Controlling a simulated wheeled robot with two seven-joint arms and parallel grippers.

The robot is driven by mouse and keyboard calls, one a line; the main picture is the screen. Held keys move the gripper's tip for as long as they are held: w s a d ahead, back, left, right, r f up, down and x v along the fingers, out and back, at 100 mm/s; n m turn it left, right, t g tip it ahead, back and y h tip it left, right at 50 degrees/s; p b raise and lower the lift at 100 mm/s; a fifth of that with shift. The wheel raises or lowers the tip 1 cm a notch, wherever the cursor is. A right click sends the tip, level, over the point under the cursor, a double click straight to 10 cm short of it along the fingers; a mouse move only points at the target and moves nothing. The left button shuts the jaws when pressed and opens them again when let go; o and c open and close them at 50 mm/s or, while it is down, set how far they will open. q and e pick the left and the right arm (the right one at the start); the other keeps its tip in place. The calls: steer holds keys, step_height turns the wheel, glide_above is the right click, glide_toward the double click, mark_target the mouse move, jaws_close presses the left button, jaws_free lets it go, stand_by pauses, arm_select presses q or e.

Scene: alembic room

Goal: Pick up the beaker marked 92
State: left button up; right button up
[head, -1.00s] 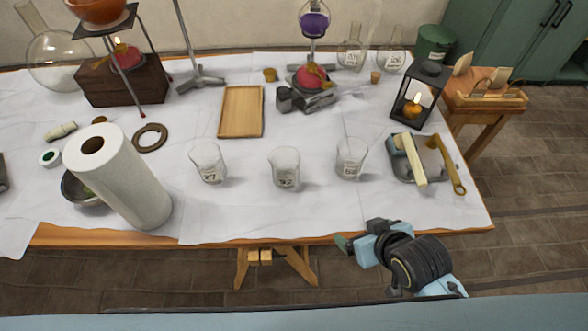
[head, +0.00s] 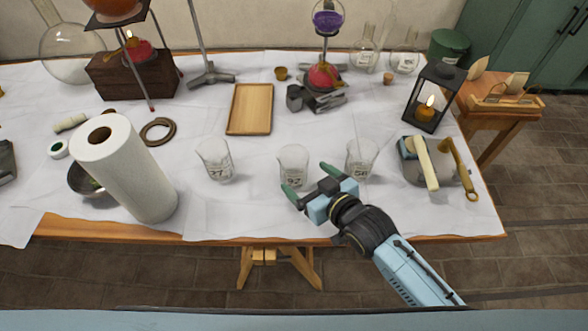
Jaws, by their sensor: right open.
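The beaker marked 92 (head: 293,163) is a clear glass beaker standing upright near the front middle of the white-covered table. To its left stands a similar beaker marked 27 or 77 (head: 215,160); the label is hard to read. To its right stands a third beaker (head: 361,157), its label too small to read surely. My right gripper (head: 308,180) is open and empty. Its green-tipped fingers are at the lower right of the beaker marked 92, one tip by its base in the picture. I cannot tell whether it touches the glass. My left gripper is out of view.
A paper towel roll (head: 125,170) stands at the front left. A metal tray (head: 438,172) with a pestle-like tool and a brass tool lies to the right. A wooden tray (head: 250,109) and a burner stand (head: 318,97) lie behind the beakers. A lit lantern (head: 428,100) stands back right.

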mark_target(287, 159)
steer(key=shift+w+a+f, duration=0.25)
steer(key=shift+w+a, duration=0.15)
steer(key=shift+w, duration=0.15)
steer(key=shift+w+a, duration=0.15)
steer(key=shift+w, duration=0.2)
steer(key=b+x, duration=0.1)
steer(key=x, duration=0.3)
steer(key=shift+w+a+r, duration=0.1)
steer(key=shift+w, duration=0.15)
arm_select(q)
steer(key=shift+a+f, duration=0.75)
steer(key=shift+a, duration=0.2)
arm_select(e)
steer(key=shift+c, duration=1)
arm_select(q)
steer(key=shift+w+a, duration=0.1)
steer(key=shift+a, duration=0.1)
arm_select(e)
steer(key=c, duration=0.9)
